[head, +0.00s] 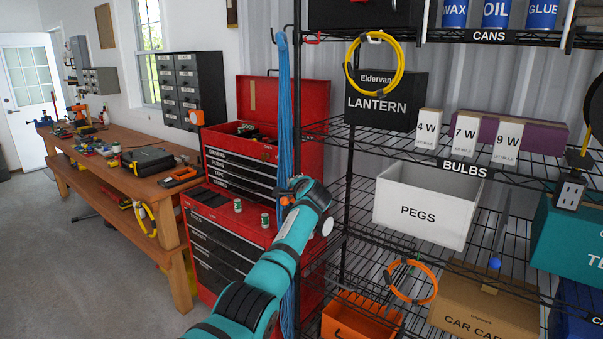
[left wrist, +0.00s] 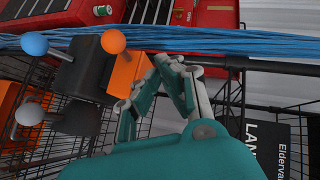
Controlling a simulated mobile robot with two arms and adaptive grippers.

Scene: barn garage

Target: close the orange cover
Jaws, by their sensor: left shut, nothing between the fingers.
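An orange block-like part (left wrist: 126,74) with an orange ball knob (left wrist: 113,41) stands beside a dark block (left wrist: 84,72) in the left wrist view. It looks like the orange cover, but I cannot tell whether it is open or closed. My left gripper (left wrist: 178,66) is shut and empty, just right of the orange part; I cannot tell whether they touch. In the head view my left gripper (head: 298,187) is in front of the hanging blue cords (head: 284,110), near the red tool chest. A small orange spot (head: 284,200) shows beside it. My right gripper is out of view.
Blue (left wrist: 33,43) and grey (left wrist: 28,113) ball knobs stand left of the orange part. The wire shelf (head: 345,150) is close on the right, with a white PEGS bin (head: 425,235). The red tool chest (head: 215,235) stands behind my left arm. Floor at the left is clear.

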